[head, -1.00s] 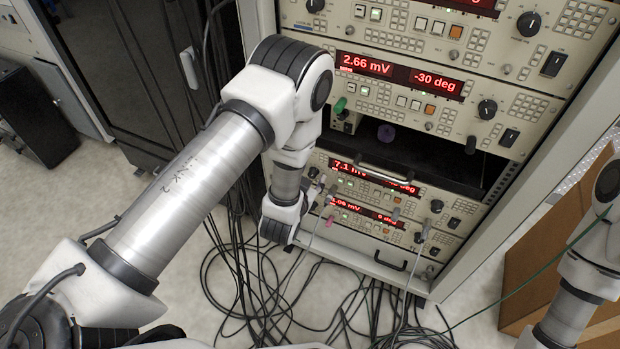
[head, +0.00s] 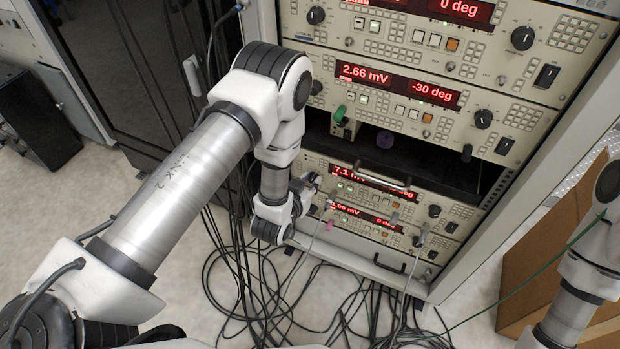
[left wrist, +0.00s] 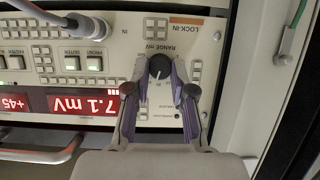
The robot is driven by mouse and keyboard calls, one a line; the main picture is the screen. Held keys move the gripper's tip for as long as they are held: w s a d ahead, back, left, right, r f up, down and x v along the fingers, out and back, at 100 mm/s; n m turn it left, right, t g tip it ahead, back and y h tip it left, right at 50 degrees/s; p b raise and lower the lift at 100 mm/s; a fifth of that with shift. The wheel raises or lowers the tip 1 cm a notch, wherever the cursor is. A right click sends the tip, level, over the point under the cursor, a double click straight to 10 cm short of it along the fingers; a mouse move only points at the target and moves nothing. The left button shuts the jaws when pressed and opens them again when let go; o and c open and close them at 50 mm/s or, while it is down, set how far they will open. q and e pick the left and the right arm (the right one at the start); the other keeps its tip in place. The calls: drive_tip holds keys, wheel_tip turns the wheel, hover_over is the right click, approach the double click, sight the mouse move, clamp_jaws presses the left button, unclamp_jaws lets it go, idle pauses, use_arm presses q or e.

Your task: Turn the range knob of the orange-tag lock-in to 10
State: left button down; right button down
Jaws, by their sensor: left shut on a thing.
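In the left wrist view the orange-tag lock-in (left wrist: 120,85) appears upside down, with a red 7.1 mV display and an orange strip (left wrist: 190,21) near its LOCK-IN label. Its dark round range knob (left wrist: 159,66) sits below the RANGE mV lettering. My left gripper (left wrist: 160,68) has its purple-grey fingers on both sides of the knob, shut on it. I cannot read which number the knob points at. In the head view the same lock-in (head: 400,190) is low in the rack, and my left gripper (head: 308,184) is at its left end, hiding the knob. My right gripper is out of view.
Other lock-ins stand above, one showing 2.66 mV (head: 365,73), and another sits just below (head: 365,215). Cables (head: 320,290) cover the floor.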

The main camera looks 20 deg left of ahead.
use_arm(q)
drive_tip(key=shift+a+r+n+h+p, duration=0.1)
drive_tip(key=shift+a+n+h+p, duration=0.05)
drive_tip(key=shift+n+h+p, duration=0.4)
drive_tip(key=shift+a+n+h+p, duration=0.1)
drive_tip(key=shift+n+h+p, duration=0.35)
drive_tip(key=shift+n, duration=0.5)
drive_tip(key=shift+f+n+h, duration=0.2)
drive_tip(key=shift+n+h, duration=0.3)
drive_tip(key=shift+n, duration=0.1)
drive_tip(key=shift+a+f+n+h, duration=0.1)
drive_tip(key=shift+n+h, duration=0.6)
drive_tip(key=shift+n, duration=0.3)
drive_tip(key=shift+t, duration=0.3)
drive_tip(key=c, duration=1)
unclamp_jaws()
